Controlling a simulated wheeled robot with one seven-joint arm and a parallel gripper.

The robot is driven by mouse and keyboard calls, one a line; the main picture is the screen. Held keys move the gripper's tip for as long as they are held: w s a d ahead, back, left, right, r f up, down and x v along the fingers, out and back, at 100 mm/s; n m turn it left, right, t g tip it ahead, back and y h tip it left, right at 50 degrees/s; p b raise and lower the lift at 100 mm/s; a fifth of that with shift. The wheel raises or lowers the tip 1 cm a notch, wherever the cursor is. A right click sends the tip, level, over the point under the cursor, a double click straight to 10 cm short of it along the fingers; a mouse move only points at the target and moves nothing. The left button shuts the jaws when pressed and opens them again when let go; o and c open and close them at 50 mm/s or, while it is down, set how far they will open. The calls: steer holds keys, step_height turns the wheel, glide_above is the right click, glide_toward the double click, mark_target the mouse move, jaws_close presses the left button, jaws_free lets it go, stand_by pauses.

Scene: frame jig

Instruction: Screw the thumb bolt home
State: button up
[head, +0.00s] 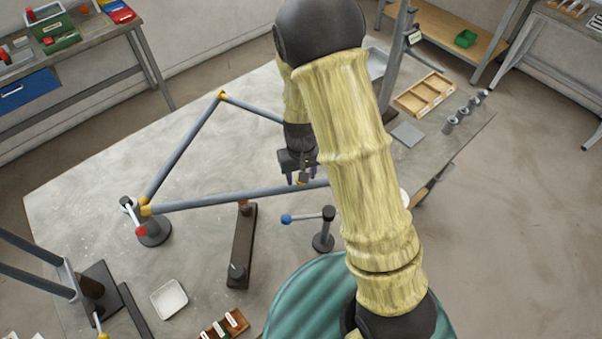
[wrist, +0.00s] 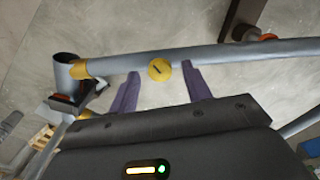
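A yellow round knob with a dark slot, which looks like the thumb bolt (wrist: 159,70), sits against a grey frame tube (wrist: 220,57) in the wrist view. In the head view a small yellow spot that looks like the bolt (head: 302,179) shows just below my gripper (head: 302,182), at the near tube (head: 230,198). My gripper's two purple fingers (wrist: 162,76) are apart, one on each side of the knob, with a clear gap to each. Neither finger visibly touches it. The bolt's shank and how deep it sits are hidden.
The tube frame has yellow joints (head: 222,96). A red-tipped clamp (head: 140,231) stands at its left corner, and a blue-tipped clamp (head: 287,219) stands before the near tube. A dark bar (head: 242,245) and white tray (head: 169,298) lie in front. The table inside the frame is clear.

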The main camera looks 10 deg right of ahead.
steer(key=shift+r, duration=0.1)
step_height(320, 180, up, 17)
steer(key=b, duration=0.2)
stand_by(0.6)
steer(key=shift+s, duration=0.1)
steer(key=s+d+f+m+t, duration=0.2)
steer(key=s+d+f, duration=0.2)
steer(key=s+d, duration=0.5)
steer(key=shift+s+t, duration=0.3)
steer(key=shift+s, duration=0.45)
steer(key=shift+d, duration=0.1)
stand_by(0.4)
